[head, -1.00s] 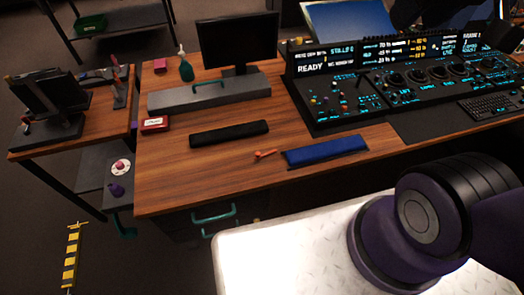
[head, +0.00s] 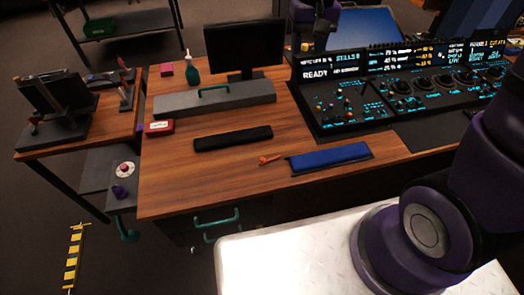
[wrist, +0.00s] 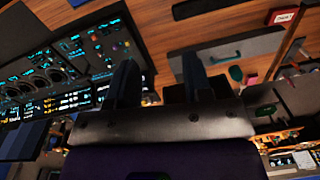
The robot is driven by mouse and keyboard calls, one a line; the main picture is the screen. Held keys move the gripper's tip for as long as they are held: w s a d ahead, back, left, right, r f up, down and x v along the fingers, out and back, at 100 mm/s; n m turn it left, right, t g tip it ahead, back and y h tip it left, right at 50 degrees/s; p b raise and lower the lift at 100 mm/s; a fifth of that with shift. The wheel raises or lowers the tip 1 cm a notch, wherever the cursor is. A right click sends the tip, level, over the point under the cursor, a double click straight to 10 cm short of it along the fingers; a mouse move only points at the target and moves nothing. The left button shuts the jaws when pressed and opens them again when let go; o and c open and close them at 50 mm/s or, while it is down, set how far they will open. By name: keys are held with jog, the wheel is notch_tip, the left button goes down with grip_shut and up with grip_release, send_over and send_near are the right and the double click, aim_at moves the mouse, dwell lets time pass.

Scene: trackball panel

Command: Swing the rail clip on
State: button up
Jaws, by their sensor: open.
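I cannot tell for certain which thing is the rail clip. A small orange-red piece (head: 269,160) lies on the wooden desk (head: 165,195), just left of a blue bar (head: 330,156). A long grey block (head: 240,103) with a teal handle (head: 213,88) lies farther back, with a black bar (head: 232,138) in front of it. In the wrist view my gripper (wrist: 160,78) is open, its two dark fingers apart and nothing seen between them. The grey block (wrist: 205,63) shows beyond the fingers there. My gripper is not clearly seen in the head view.
A control console (head: 400,90) fills the desk's right, and a monitor (head: 244,45) stands behind the grey block. A red box (head: 160,127) and a green bottle (head: 192,70) are at left. A side table (head: 70,140) holds dark stands. The desk's front left is clear.

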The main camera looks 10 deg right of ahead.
jog(key=w+a+f+g, duration=0.1)
jog(key=w+a+f, duration=0.15)
jog(key=f, duration=0.45)
jog(key=w+a+f+g, duration=0.1)
jog(key=w+a+f, duration=0.15)
jog(key=f, duration=0.35)
jog(key=m+g, duration=0.1)
jog(key=g, duration=0.2)
send_near(262, 158)
jog(key=x, duration=0.8)
jog(key=shift+s+f, duration=0.1)
jog(key=shift+f, duration=0.1)
grip_shut()
